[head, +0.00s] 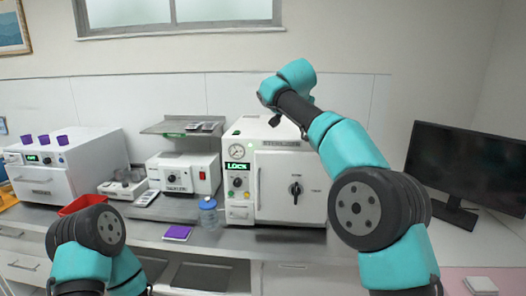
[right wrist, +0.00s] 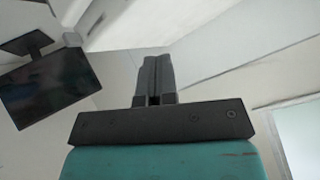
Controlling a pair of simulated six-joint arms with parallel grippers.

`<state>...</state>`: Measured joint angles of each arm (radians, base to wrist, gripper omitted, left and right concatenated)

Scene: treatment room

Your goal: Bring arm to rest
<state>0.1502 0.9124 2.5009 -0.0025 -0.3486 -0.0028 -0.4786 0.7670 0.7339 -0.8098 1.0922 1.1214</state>
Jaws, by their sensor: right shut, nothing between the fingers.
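My right arm (head: 345,150) rises from the lower right of the head view and bends back, its upper end in front of the top of the white sterilizer (head: 280,210). My right gripper's fingers cannot be made out in the head view. In the right wrist view my right gripper (right wrist: 154,65) is shut and empty, its two dark fingers side by side, with nothing touching them. My left arm (head: 90,255) shows only as a dark joint and teal links at the lower left of the head view. Its gripper is out of view.
A monitor (head: 465,165) stands at the right; it also shows in the right wrist view (right wrist: 50,88). On the counter are a blue-lidded jar (head: 208,216), a purple pad (head: 177,233), a red tray (head: 82,204), a sealer (head: 184,175) and a white oven-like unit (head: 45,185).

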